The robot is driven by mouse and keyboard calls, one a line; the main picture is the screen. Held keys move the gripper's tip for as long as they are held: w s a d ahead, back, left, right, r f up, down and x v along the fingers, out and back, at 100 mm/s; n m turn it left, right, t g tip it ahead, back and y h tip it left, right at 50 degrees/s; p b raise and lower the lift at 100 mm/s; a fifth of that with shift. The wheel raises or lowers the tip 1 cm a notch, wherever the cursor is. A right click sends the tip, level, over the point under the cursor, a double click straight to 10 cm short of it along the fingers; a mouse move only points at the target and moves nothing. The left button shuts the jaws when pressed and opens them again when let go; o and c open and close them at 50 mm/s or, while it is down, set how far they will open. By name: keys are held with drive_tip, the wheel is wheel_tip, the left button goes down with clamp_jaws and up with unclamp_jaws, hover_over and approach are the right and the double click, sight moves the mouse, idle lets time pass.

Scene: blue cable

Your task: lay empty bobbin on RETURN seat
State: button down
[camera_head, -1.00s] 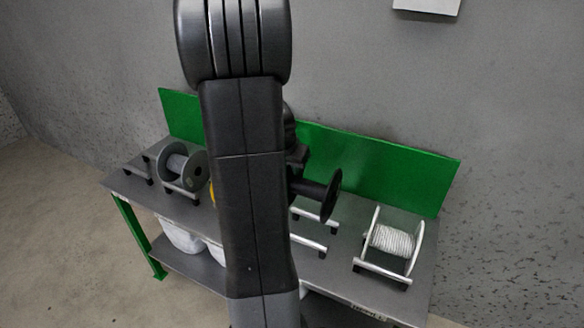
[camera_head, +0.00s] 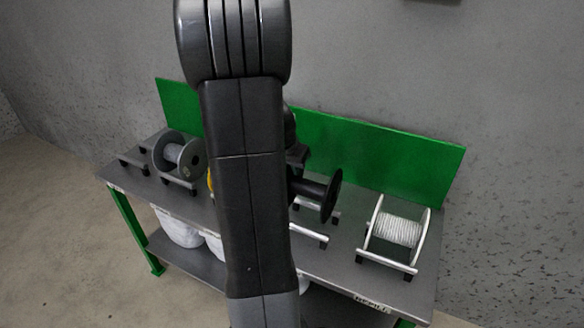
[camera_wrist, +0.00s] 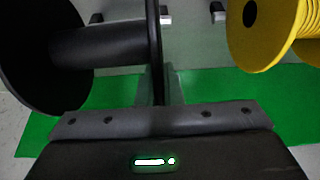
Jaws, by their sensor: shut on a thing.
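My gripper (camera_wrist: 160,88) is shut on the flange of an empty black bobbin (camera_wrist: 100,45). In the head view the black bobbin (camera_head: 330,195) shows to the right of my arm, with its bare core and one flange visible. It is held above the bench. My gripper is mostly hidden behind my arm in the head view. An empty seat with light rails (camera_head: 312,232) lies below and beside the bobbin, partly hidden. Another empty seat (camera_head: 134,162) is at the far left of the bench. No readable label shows which seat is RETURN.
A grey spool (camera_head: 190,158) sits on a seat left of my arm. A white-wound spool (camera_head: 398,232) sits on the right seat. A yellow spool (camera_wrist: 262,28) is close to the bobbin in the wrist view. A green back panel (camera_head: 385,158) rises behind the bench (camera_head: 345,262).

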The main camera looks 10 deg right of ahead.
drive_tip(key=shift+f+b, duration=1.35)
drive_tip(key=shift+f, duration=0.15)
drive_tip(key=shift+f+b, duration=0.65)
drive_tip(key=shift+b, duration=0.3)
idle(0.3)
drive_tip(key=c, duration=1.5)
unclamp_jaws()
drive_tip(key=v, duration=1.4)
drive_tip(key=shift+f+p, duration=0.1)
drive_tip(key=shift+p, duration=0.25)
drive_tip(key=shift+f, duration=0.15)
